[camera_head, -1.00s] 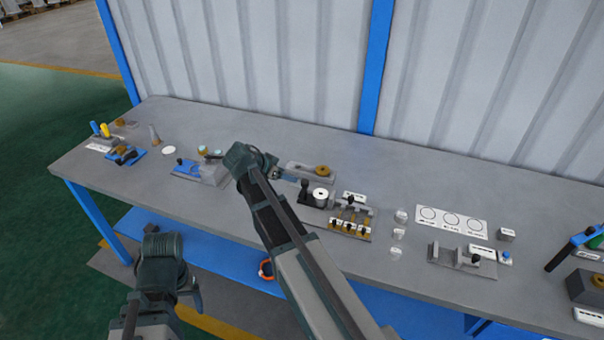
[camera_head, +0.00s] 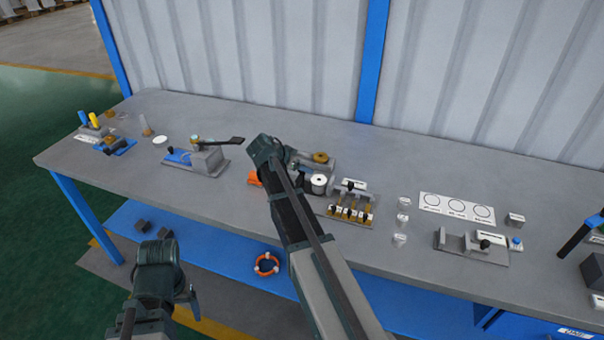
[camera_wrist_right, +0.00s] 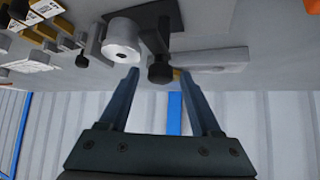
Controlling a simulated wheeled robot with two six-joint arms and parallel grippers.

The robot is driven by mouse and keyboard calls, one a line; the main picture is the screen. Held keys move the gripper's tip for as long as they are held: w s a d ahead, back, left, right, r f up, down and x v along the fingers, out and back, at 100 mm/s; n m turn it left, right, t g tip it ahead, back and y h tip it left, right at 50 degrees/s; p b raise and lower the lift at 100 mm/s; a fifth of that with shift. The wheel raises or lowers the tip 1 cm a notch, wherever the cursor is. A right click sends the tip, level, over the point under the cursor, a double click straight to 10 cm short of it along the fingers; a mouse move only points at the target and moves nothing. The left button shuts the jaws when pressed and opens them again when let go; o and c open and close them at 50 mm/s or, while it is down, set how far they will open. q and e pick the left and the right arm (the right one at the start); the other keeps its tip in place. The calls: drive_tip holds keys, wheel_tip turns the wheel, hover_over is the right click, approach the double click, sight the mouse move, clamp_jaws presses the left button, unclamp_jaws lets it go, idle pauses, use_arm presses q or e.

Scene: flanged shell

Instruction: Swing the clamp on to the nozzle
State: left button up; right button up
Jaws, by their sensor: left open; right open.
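In the head view a black base with a white cylinder (camera_head: 319,184) stands at mid bench, partly behind my right arm. The right wrist view shows this white cylinder (camera_wrist_right: 123,40) and a black knob (camera_wrist_right: 160,70) beside it. I cannot tell for sure which parts are the clamp and the nozzle. My right gripper (camera_wrist_right: 158,78) is open, its fingertips apart and close to the knob; nothing is visibly held. In the head view its fingers are mostly hidden. My left gripper (camera_head: 188,292) is open in front of the bench, away from the parts.
A grey fixture (camera_head: 207,161) with a dark handle (camera_head: 222,142) stands left of my right arm. An orange part (camera_head: 254,178) lies beside that arm. A brown ring (camera_head: 320,157) sits on a grey plate behind. A rack (camera_head: 347,207) of small parts stands right of the cylinder.

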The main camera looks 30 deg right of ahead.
drive_tip(key=shift+w+d+f, duration=0.1)
drive_tip(key=shift+d+f, duration=0.2)
clamp_jaws()
